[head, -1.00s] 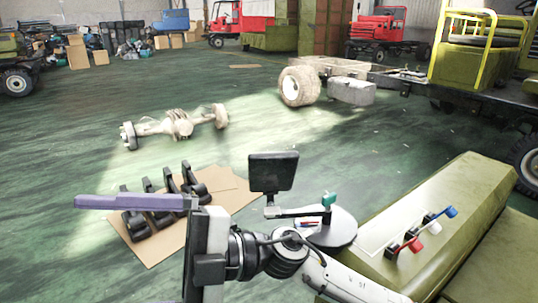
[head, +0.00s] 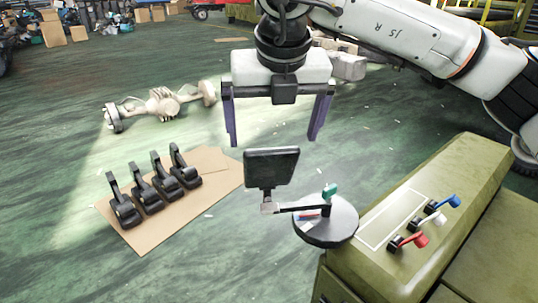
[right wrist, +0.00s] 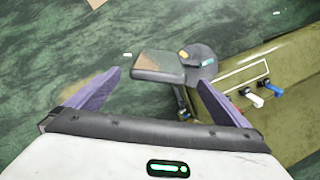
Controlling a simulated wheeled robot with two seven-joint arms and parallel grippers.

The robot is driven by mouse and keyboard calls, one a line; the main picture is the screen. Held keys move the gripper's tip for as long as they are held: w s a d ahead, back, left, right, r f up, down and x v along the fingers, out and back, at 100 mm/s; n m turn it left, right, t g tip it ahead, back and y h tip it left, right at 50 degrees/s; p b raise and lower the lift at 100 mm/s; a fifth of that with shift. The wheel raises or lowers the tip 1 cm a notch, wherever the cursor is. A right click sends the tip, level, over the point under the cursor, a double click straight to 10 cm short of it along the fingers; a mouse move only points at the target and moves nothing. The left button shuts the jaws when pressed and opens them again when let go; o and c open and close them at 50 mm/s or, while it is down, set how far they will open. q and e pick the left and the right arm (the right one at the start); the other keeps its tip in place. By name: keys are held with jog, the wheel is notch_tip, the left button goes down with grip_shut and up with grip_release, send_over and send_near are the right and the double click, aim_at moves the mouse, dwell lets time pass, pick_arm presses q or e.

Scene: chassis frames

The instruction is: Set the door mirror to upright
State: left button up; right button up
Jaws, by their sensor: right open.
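The door mirror (head: 272,168) is a dark rectangular head on a short arm above a round grey disc (head: 328,222), beside the olive body panel. In the head view its face looks close to upright with a slight lean. It also shows in the right wrist view (right wrist: 157,66), ahead of the fingers. My right gripper (head: 273,140) points down just above the mirror, its two purple fingers spread to either side, apart from it and empty. In the right wrist view the gripper (right wrist: 160,92) is open too. My left gripper is not in view.
An olive panel (head: 455,165) at the right carries blue, white and red levers (head: 425,225). Several black parts lie on cardboard (head: 215,160) at the left. An axle (head: 160,103) lies on the green floor behind.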

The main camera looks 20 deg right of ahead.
aim_at(271, 171)
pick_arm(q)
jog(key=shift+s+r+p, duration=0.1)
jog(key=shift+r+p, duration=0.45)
pick_arm(e)
jog(key=x, duration=0.9)
jog(key=shift+s, duration=0.15)
